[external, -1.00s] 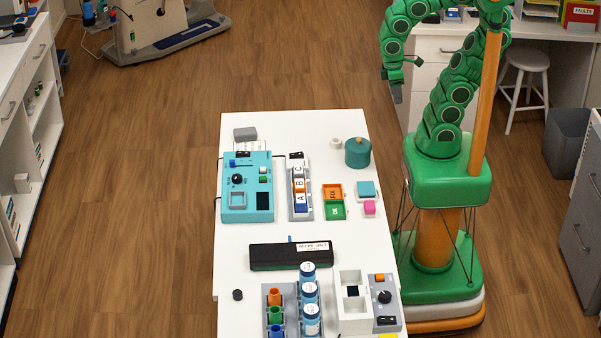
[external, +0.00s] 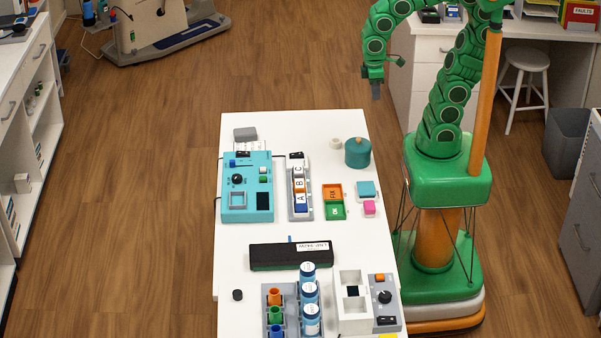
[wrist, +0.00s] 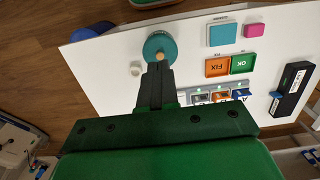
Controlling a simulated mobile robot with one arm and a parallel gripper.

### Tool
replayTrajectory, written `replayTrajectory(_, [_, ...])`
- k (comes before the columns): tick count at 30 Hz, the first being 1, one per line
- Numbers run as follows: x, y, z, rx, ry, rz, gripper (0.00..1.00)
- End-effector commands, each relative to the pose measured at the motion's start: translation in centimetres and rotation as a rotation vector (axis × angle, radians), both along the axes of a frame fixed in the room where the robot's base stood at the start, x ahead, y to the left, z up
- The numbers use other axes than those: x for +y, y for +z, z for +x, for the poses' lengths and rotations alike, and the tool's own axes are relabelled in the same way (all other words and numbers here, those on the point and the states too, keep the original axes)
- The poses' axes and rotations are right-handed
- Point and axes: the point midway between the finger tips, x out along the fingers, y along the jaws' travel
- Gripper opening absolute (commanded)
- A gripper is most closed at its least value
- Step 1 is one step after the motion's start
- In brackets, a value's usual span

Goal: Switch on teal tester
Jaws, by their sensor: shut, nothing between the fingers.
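The teal tester (external: 262,215) lies flat on the white table's left side. It has a black knob (external: 237,179), a small green button, a blue lever at its back edge, a dark screen and a square socket. A black part, possibly a switch, sits at its back edge (external: 243,154); its setting is too small to read. My gripper (external: 376,92) hangs in the air beyond the table's back right corner, well away from the tester. In the wrist view my gripper (wrist: 158,72) is shut and empty, its tips pointing towards the table. The tester is hidden behind my gripper there.
A teal round pot (external: 358,153) stands at the table's back right, also in the wrist view (wrist: 160,45). An A-B-C rack (external: 300,190), FIX and OK trays (external: 334,208), a black case (external: 290,256) and blue-capped bottles (external: 309,290) crowd the table. Its back middle is clear.

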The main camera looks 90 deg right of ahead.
Motion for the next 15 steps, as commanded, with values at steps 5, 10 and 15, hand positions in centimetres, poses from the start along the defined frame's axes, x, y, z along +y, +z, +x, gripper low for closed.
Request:
replayTrajectory(5, [-0.1, -0.1, 4.0, -0.035, 0.001, 0.0, 0.0])
replayTrajectory(10, [-0.1, -0.2, 8.0, -0.08, 0.002, 0.001, 0.0])
replayTrajectory(15, [-0.2, -0.5, 11.7, -0.115, 0.002, 0.001, 0.0])
